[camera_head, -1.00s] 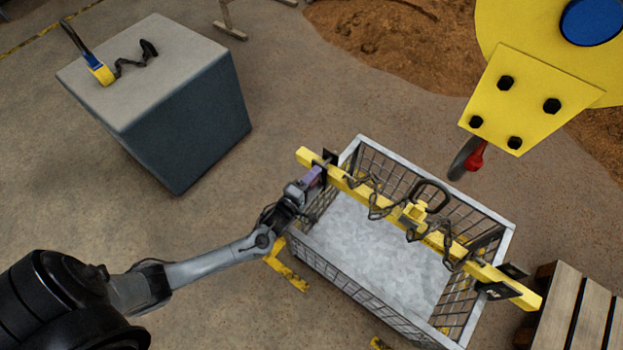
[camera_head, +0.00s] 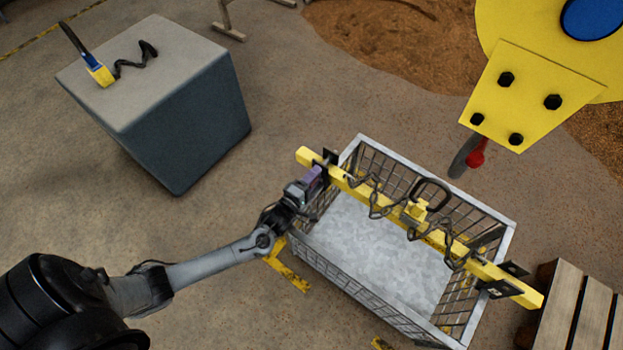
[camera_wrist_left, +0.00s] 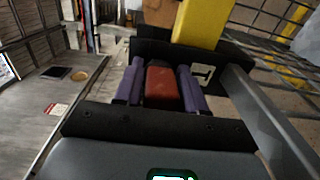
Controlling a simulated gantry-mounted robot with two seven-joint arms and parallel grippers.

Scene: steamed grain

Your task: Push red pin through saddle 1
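My left gripper (camera_head: 314,178) is at the left end of the yellow beam (camera_head: 309,157), beside a black saddle plate (camera_head: 331,157). In the left wrist view its two purple fingers (camera_wrist_left: 161,86) are closed on the sides of the red pin (camera_wrist_left: 162,87). The pin's front end points at the black saddle (camera_wrist_left: 152,50), which has a white label (camera_wrist_left: 203,75) with a dark mark. The yellow beam (camera_wrist_left: 203,20) rises behind it. How deep the pin sits in the saddle is hidden. My right gripper is in neither view.
The beam lies across a wire-mesh basket (camera_head: 478,207) with grey contents, with chains (camera_head: 375,200) hanging from it. A yellow hook block (camera_head: 530,95) hangs at upper right. A grey block (camera_head: 190,130) stands at left, and a wooden pallet (camera_head: 565,310) at lower right.

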